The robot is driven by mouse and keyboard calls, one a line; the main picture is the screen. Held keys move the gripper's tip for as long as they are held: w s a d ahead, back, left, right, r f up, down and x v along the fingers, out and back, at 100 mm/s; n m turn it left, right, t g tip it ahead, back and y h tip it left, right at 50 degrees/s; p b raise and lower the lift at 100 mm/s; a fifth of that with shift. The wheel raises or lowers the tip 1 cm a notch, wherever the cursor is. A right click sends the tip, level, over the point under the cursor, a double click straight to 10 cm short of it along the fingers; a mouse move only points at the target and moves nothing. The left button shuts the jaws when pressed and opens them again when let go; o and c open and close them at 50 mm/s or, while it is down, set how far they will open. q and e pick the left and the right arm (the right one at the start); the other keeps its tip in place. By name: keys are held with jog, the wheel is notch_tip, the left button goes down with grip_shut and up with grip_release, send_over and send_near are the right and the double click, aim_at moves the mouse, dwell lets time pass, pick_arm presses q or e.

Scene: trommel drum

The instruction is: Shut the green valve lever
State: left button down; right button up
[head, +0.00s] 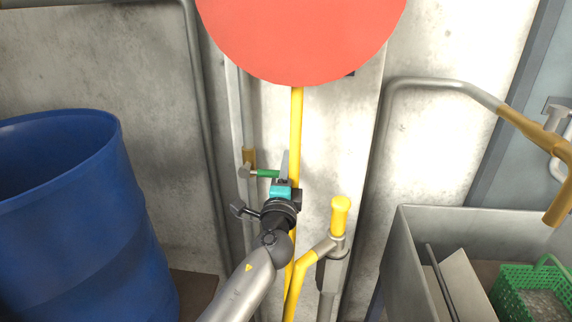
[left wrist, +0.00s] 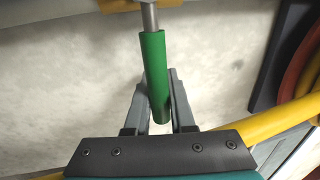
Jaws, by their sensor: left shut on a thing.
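The green valve lever (head: 268,173) sticks out to the right from a brass valve body (head: 249,157) on a thin vertical pipe at the wall, in the head view. My left gripper (head: 283,168) is at the lever's free end. In the left wrist view the green lever (left wrist: 153,75) runs down between the two grey fingers of my left gripper (left wrist: 156,103), which is shut on its end part. A bare metal stem (left wrist: 149,18) joins the lever to the valve. My right gripper is not in view.
A yellow post (head: 296,130) with a large red disc (head: 300,35) stands right beside my gripper. A yellow capped handle (head: 340,215) is lower right. A blue barrel (head: 80,220) stands left; a grey bin (head: 420,255) with a green basket (head: 510,290) stands right.

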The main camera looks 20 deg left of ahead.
pick_arm(q)
jog(key=shift+f, duration=0.2)
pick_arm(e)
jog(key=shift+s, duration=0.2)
pick_arm(q)
jog(key=c, duration=0.8)
grip_release()
jog(key=shift+r, duration=0.1)
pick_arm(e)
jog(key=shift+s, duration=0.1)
pick_arm(q)
jog(key=shift+o, duration=0.2)
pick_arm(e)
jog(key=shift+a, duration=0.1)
pick_arm(q)
jog(key=v, duration=0.7)
jog(key=shift+s, duration=0.25)
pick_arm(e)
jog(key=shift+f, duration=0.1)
pick_arm(q)
jog(key=shift+d, duration=0.1)
